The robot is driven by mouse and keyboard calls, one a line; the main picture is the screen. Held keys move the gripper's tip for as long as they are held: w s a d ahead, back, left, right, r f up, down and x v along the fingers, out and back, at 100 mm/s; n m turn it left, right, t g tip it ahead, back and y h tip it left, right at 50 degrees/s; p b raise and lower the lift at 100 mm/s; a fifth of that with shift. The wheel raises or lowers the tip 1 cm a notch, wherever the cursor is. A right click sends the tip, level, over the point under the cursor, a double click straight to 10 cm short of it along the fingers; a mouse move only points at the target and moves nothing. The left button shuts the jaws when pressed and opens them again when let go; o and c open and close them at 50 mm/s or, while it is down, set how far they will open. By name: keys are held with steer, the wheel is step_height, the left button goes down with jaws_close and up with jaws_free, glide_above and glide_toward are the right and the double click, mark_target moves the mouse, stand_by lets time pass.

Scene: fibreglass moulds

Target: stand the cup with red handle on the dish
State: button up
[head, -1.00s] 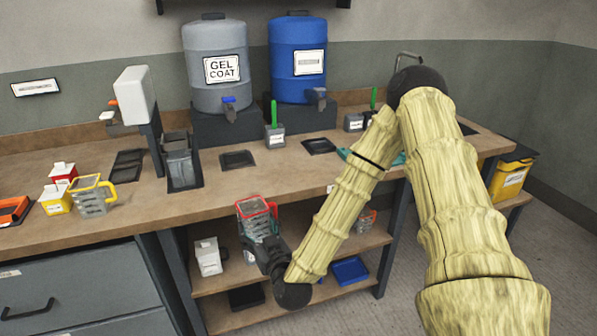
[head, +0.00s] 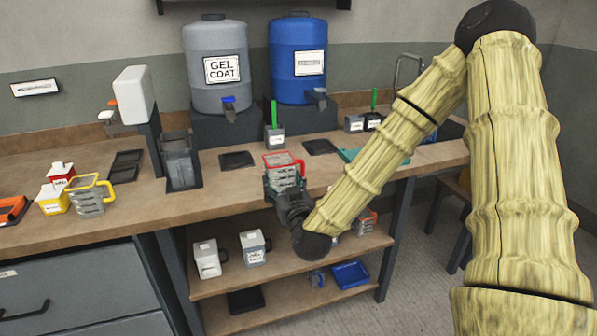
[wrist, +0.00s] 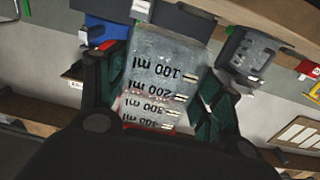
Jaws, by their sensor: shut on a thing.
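The cup with red handle (head: 284,172) is a clear measuring cup with a red rim and handle. My gripper (head: 285,187) is shut around its body and holds it roughly upright at the bench's front edge, apparently above the top. In the wrist view the cup (wrist: 157,82) sits between the fingers, its millilitre scale upside down in the picture. Two shallow dark dishes lie on the bench behind it: one below the grey drum's tap (head: 237,160), one below the blue drum's tap (head: 319,147). I cannot tell which one the task means.
A grey gel coat drum (head: 217,65) and a blue drum (head: 298,60) stand behind. A small pot with a green-handled brush (head: 274,135) stands between the dishes. A yellow-handled cup (head: 90,195) is at left. A teal tray (head: 352,156) lies right of the cup.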

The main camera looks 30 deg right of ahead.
steer(key=shift+w+d+r, duration=0.1)
steer(key=shift+d, duration=0.05)
steer(key=w+d, duration=0.2)
steer(key=w, duration=0.2)
steer(key=w+d+f+p, duration=0.1)
steer(key=w+d, duration=0.2)
steer(key=w, duration=0.2)
steer(key=w+d+p, duration=0.1)
steer(key=w+d, duration=0.1)
steer(key=w, duration=0.2)
steer(key=shift+w+d+f, duration=0.2)
steer(key=shift+w, duration=0.15)
steer(key=shift+w+f+p, duration=0.1)
steer(key=shift+f+p, duration=0.2)
steer(key=shift+f, duration=1.5)
steer(key=o, duration=0.6)
steer(key=shift+f, duration=0.15)
steer(key=o, duration=0.4)
